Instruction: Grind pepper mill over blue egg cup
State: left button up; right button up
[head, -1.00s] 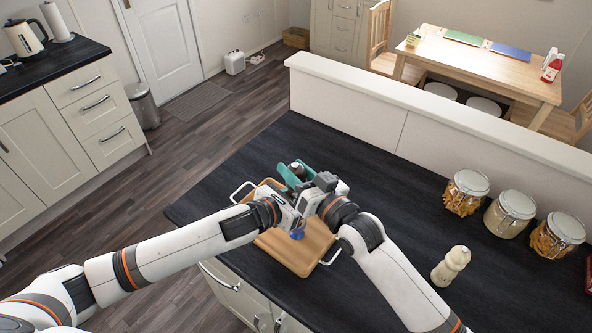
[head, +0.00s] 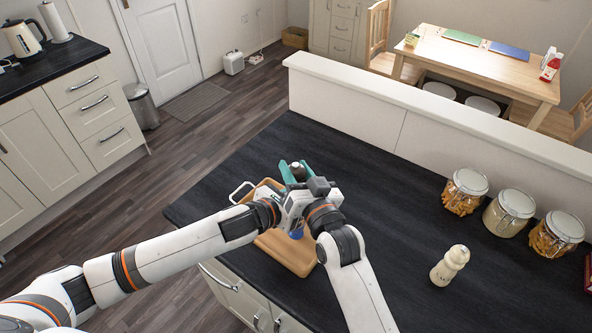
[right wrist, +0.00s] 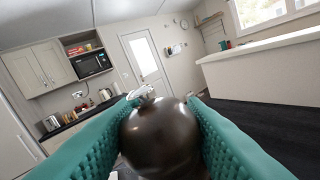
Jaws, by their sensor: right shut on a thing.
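The dark, round-topped pepper mill (head: 298,168) shows between the teal fingers of my right gripper (head: 295,172), which is shut on its knob. The brown knob (right wrist: 160,138) fills the lower middle of the right wrist view, with a finger along each side. The blue egg cup (head: 297,233) is on the wooden tray, below the grippers and partly covered by them. My left arm reaches in from the left to the same spot. The left gripper (head: 291,204) is crowded against the right one; its fingers and the mill's body are hidden.
The wooden tray (head: 285,254) with white handles lies on the black counter (head: 385,215). A cream mill (head: 450,265) stands to the right. Several glass jars (head: 509,213) stand along the low white wall (head: 420,115).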

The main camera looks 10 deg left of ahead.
jog(key=o, duration=1)
jog(key=shift+d, duration=0.1)
jog(key=v, duration=1.2)
jog(key=shift+w, duration=0.1)
notch_tip(320, 180, up, 7)
